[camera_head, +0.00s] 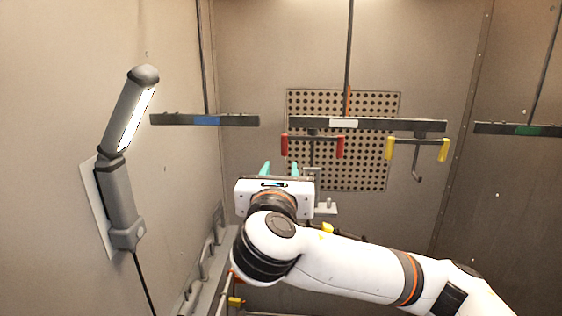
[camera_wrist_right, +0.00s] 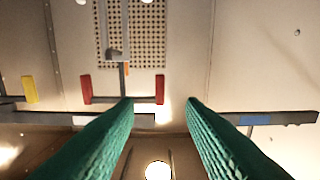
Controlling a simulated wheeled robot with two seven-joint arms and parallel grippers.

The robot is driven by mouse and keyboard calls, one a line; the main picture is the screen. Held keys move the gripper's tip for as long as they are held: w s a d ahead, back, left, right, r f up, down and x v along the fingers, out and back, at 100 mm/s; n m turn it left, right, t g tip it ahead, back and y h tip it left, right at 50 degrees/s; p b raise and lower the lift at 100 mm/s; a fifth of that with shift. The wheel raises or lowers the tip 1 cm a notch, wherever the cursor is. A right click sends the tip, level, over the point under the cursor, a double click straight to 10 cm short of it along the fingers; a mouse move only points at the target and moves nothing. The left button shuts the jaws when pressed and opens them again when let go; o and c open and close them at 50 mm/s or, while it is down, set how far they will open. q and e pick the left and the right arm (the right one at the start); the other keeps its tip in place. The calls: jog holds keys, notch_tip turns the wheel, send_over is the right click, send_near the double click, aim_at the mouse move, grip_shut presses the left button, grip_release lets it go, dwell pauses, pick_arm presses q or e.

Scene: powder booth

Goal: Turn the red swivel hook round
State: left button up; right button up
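The red swivel hook (camera_head: 313,139) hangs under the middle dark bar in the head view, its crossbar ending in two red grips. In the right wrist view, one red grip (camera_wrist_right: 160,90) appears between my fingertips, and the other grip (camera_wrist_right: 86,90) lies left of them. My right gripper (camera_head: 280,168) has teal fingers, pointing away from me, below and left of the hook in the head view. Its fingers stand apart in the right wrist view (camera_wrist_right: 161,103), with nothing visibly held. I cannot tell how far the grip is from them. My left gripper is out of view.
A yellow hook (camera_head: 417,143) hangs on the same bar (camera_head: 375,124), to the right. Bars with a blue label (camera_head: 207,120) and a green label (camera_head: 525,130) hang either side. A lamp (camera_head: 122,160) is on the left wall. A perforated panel (camera_head: 365,170) is behind.

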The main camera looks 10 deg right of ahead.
aim_at(284, 150)
jog(key=b+x, duration=0.1)
jog(key=x, duration=0.6)
jog(key=shift+d+f, duration=0.1)
jog(key=shift+f, duration=0.05)
jog(key=x, duration=0.1)
jog(key=p+x, duration=0.1)
jog(key=x, duration=0.1)
jog(key=shift+w+r, duration=0.2)
jog(key=shift+w, duration=0.1)
jog(key=shift+w+d+f, duration=0.1)
jog(key=shift+w+f, duration=0.05)
jog(key=shift+w, duration=0.4)
jog(key=c, duration=0.6)
